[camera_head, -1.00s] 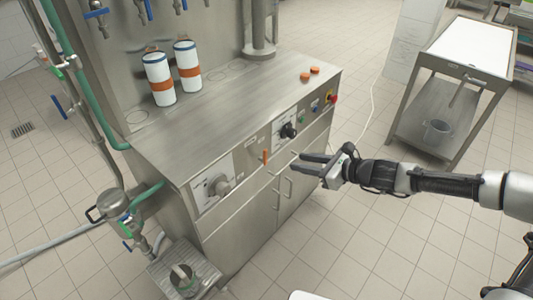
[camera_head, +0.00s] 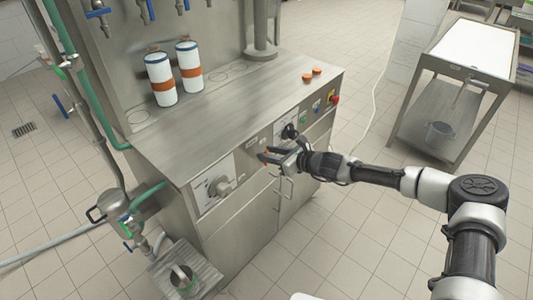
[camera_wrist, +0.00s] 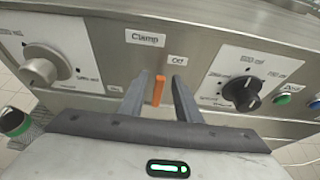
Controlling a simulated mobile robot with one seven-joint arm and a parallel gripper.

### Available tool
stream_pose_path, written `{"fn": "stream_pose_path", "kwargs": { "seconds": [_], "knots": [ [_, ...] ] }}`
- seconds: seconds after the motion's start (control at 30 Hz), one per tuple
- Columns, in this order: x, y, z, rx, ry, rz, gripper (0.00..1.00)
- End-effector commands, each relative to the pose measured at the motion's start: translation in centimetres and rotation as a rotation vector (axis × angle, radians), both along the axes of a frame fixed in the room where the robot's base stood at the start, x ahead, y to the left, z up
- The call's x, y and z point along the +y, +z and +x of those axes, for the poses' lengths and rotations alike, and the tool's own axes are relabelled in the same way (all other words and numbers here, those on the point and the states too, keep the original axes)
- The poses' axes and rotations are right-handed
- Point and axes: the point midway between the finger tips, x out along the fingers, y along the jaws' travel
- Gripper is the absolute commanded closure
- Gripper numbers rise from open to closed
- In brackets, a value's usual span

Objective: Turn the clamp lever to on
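The clamp lever is a small orange handle (camera_wrist: 158,90) on the steel front panel, standing nearly upright below the "Clamp" label (camera_wrist: 145,38) in the wrist view. An "On" label (camera_wrist: 177,60) sits just to its upper right. My gripper (camera_wrist: 155,85) is open, with one dark finger on each side of the lever; I cannot tell whether either finger touches it. In the head view my gripper (camera_head: 264,154) is at the cabinet front and mostly hides the lever.
A grey knob (camera_wrist: 44,65) is left of the lever and a black knob (camera_wrist: 243,93) right of it. A green button (camera_wrist: 283,99) lies farther right. A cart (camera_head: 470,55) stands at the right.

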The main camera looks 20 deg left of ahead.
Motion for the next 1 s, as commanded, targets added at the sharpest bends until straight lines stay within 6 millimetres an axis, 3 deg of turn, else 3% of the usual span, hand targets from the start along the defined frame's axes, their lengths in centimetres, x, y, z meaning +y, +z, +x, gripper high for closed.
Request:
{"fn": "stream_pose_path", "kwargs": {
  "seconds": [0.13, 0.47, 0.63, 1.0],
  "knots": [
    [1.06, -0.48, 0.42, 0.0, 0.0, 0.0, 0.7],
    [1.3, -0.59, 0.54, 0.0, 0.0, 0.0, 0.7],
    [1.29, -0.58, 0.53, 0.0, 0.0, 0.0, 0.98],
    [1.37, -0.79, 0.32, -0.029, 0.0, -0.01, 1.0]
  ]
}}
